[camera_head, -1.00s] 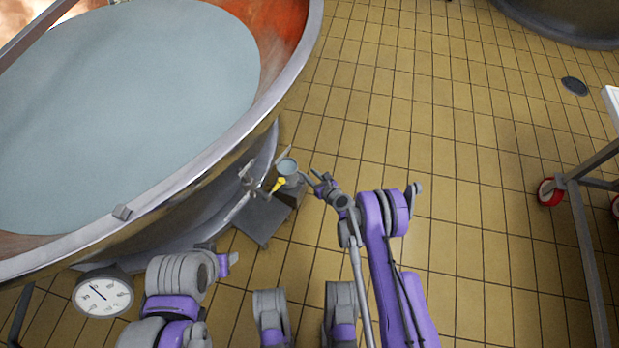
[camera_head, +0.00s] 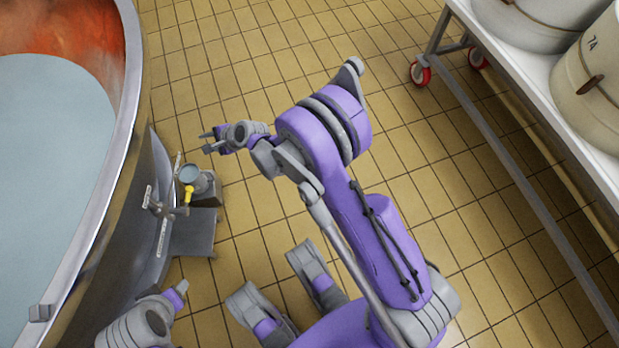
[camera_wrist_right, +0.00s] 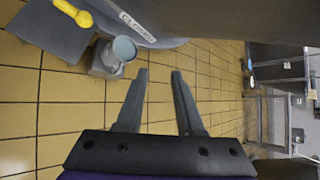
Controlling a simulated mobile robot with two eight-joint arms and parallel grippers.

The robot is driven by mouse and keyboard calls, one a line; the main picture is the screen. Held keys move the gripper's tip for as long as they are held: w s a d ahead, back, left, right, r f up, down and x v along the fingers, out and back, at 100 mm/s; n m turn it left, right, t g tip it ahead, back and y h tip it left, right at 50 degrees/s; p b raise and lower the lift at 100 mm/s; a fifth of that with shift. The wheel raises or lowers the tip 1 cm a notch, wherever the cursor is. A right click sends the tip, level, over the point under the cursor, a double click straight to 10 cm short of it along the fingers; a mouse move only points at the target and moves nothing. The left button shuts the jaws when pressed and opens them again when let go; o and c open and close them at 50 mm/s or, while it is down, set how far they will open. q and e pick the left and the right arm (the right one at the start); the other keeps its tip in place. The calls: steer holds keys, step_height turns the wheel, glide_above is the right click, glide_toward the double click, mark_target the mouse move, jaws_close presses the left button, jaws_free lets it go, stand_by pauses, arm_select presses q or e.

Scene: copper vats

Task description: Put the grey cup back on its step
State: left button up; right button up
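The grey cup (camera_head: 203,181) is beside the vat's foot, near the yellow tap handle (camera_head: 188,194). It appears to stand on the small upper block of the dark grey step (camera_head: 192,238); the contact under it is hidden. In the right wrist view the cup (camera_wrist_right: 123,50) is left of and beyond my fingers, its blue-grey inside facing me. My right gripper (camera_head: 207,142) is open and empty, above the cup in the head view and apart from it.
The big copper vat (camera_head: 125,130) with its metal rim fills the left. A white-topped trolley (camera_head: 530,75) with pale tubs and red wheels stands at the right. The tiled floor between them is clear. A "CLOSED" label (camera_wrist_right: 137,26) is near the cup.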

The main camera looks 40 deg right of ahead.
steer(key=s+d+r+n+g+h, duration=0.2)
steer(key=s+d+r+n, duration=0.2)
steer(key=s+r+n, duration=0.9)
steer(key=s+d+n+g+h, duration=0.1)
steer(key=s+d+n, duration=0.2)
steer(key=s, duration=0.8)
steer(key=s+d+n+g+h, duration=0.1)
steer(key=s+d+n+h, duration=0.1)
steer(key=s, duration=1)
steer(key=shift+d+n+g+h, duration=0.3)
steer(key=shift+d+n, duration=0.4)
steer(key=shift+d, duration=0.45)
steer(key=shift+r, duration=0.15)
arm_select(q)
step_height(320, 180, up, 28)
steer(key=t+p, duration=0.1)
steer(key=p, duration=2.4)
steer(key=shift+w, duration=0.15)
arm_select(e)
step_height(320, 180, up, 28)
steer(key=t, duration=0.1)
steer(key=shift+w, duration=0.25)
